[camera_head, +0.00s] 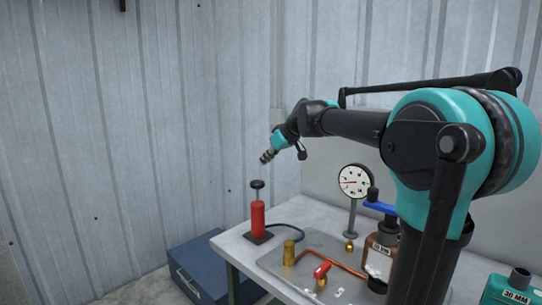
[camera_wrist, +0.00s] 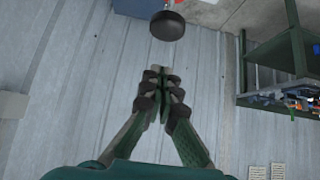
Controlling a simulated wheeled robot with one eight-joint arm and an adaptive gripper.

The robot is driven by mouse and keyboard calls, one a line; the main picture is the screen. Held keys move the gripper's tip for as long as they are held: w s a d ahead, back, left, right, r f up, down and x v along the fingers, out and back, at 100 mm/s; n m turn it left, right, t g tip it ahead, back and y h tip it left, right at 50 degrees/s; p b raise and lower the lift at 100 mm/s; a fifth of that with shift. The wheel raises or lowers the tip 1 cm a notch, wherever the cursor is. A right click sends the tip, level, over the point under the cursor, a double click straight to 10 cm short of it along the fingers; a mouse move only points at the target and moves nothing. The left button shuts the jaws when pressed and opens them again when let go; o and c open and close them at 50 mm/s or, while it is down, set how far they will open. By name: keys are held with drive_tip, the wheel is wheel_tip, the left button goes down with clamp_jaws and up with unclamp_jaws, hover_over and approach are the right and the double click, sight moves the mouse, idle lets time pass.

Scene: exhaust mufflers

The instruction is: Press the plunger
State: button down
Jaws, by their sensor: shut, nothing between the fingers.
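The plunger is a red cylinder (camera_head: 258,218) standing upright on a dark base at the left corner of the table. A thin rod rises from it to a round black knob (camera_head: 258,184), which stands clear above the red body.
The table (camera_head: 230,242) also holds a white dial gauge (camera_head: 354,181), a brown bottle (camera_head: 381,250), a brass cylinder (camera_head: 289,253), copper piping and a red-handled valve (camera_head: 322,271). A blue box (camera_head: 196,268) is on the floor left of it. A corrugated wall stands behind.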

sight(261, 182)
drive_tip(key=x, duration=0.3)
drive_tip(key=shift+w+a+f, duration=0.15)
drive_tip(key=shift+f, duration=0.05)
wheel_tip(261, 182, down, 2)
drive_tip(key=shift+f, duration=0.95)
drive_tip(key=shift+f, duration=2.75)
